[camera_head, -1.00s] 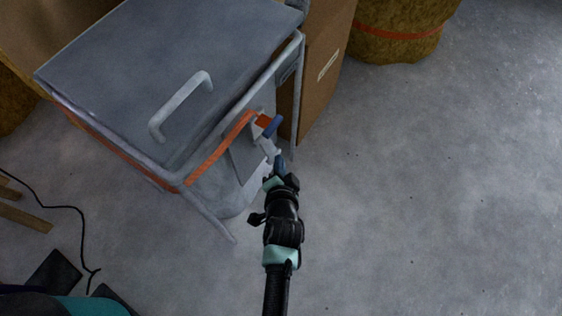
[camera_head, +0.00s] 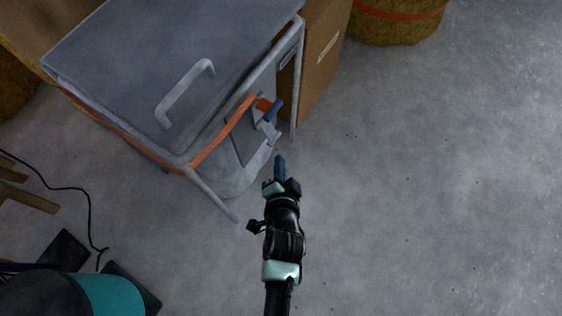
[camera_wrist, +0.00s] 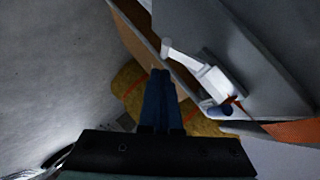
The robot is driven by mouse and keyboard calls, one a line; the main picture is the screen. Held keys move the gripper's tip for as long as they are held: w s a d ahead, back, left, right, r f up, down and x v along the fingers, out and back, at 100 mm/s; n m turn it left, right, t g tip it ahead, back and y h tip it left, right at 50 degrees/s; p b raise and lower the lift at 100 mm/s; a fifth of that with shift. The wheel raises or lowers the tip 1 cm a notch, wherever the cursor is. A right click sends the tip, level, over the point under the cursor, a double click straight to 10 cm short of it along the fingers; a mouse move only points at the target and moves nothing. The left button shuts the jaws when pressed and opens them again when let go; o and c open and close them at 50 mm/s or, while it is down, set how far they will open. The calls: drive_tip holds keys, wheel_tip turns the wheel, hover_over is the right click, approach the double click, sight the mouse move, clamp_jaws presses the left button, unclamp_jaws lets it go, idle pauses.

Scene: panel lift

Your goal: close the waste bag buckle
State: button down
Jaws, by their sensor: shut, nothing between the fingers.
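The waste bag buckle (camera_head: 266,128) is a pale grey part on the side of the metal bag stand, at the end of an orange strap (camera_head: 224,134). A dark blue piece (camera_head: 274,110) sits beside it. In the wrist view, the buckle's pale arm (camera_wrist: 200,70) sticks out from the grey panel, right of my fingers, with a blue end (camera_wrist: 207,106) below. My gripper (camera_head: 280,158) is shut and empty, just below the buckle and apart from it. Its blue fingers (camera_wrist: 160,76) are together in the wrist view. Whether the buckle is latched is unclear.
The stand has a grey lid (camera_head: 165,55) with a handle (camera_head: 185,92) and tubular legs. A cardboard box (camera_head: 322,60) stands behind it, and a straw-coloured banded bundle (camera_head: 400,20) is farther back. The concrete floor (camera_head: 430,190) on the right is clear.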

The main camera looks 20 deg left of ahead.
drive_tip(key=shift+p+v, duration=0.55)
drive_tip(key=shift+v, duration=2.1)
drive_tip(key=shift+w+d, duration=0.1)
